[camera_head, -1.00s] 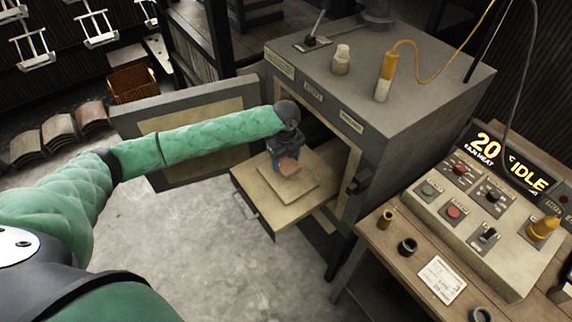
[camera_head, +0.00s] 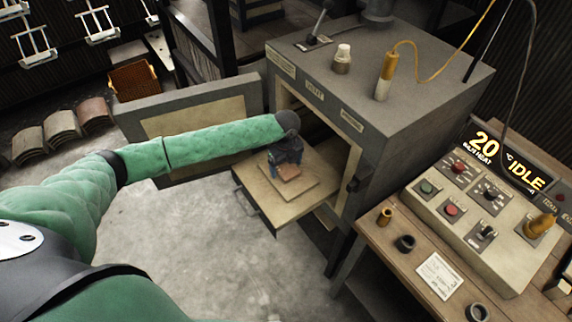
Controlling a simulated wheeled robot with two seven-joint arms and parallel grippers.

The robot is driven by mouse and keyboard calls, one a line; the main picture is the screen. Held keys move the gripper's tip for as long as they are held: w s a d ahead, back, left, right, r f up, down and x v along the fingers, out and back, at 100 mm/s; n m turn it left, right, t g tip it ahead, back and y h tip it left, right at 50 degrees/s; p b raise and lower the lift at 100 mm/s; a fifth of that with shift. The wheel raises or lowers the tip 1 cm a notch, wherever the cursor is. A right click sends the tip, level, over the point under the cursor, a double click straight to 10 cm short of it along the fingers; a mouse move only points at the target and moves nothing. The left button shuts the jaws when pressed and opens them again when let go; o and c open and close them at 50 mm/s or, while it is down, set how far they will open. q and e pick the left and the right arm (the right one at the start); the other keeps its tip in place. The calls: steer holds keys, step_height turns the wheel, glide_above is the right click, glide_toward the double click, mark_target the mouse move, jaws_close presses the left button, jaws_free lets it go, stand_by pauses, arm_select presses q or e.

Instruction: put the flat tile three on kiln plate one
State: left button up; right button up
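A small reddish-brown flat tile (camera_head: 289,173) is low over or on the pale square plate (camera_head: 301,188). The plate lies on the kiln's pulled-out shelf (camera_head: 270,211), outside the kiln mouth. My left gripper (camera_head: 286,164) points down right above the tile, with its dark fingers close around or behind it. I cannot tell whether the fingers grip the tile, or whether the tile fully touches the plate. No number shows on the tile or plate. My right gripper is out of view.
The grey kiln (camera_head: 420,75) stands behind the shelf, its door (camera_head: 195,103) swung open to the left beneath my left arm. A control desk (camera_head: 480,225) with an IDLE display (camera_head: 526,174) is at right. Curved tiles (camera_head: 62,131) lie on the far-left floor.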

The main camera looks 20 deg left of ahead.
mark_target(286, 167)
arm_select(q)
steer(key=shift+r, duration=0.5)
steer(key=shift+r+b, duration=0.4)
steer(key=shift+b, duration=0.1)
step_height(286, 167, up, 10)
steer(key=b, duration=0.3)
steer(key=shift+r, duration=0.25)
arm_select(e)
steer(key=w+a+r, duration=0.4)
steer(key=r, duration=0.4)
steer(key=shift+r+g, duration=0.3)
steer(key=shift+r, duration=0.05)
arm_select(q)
steer(key=shift+b, duration=0.3)
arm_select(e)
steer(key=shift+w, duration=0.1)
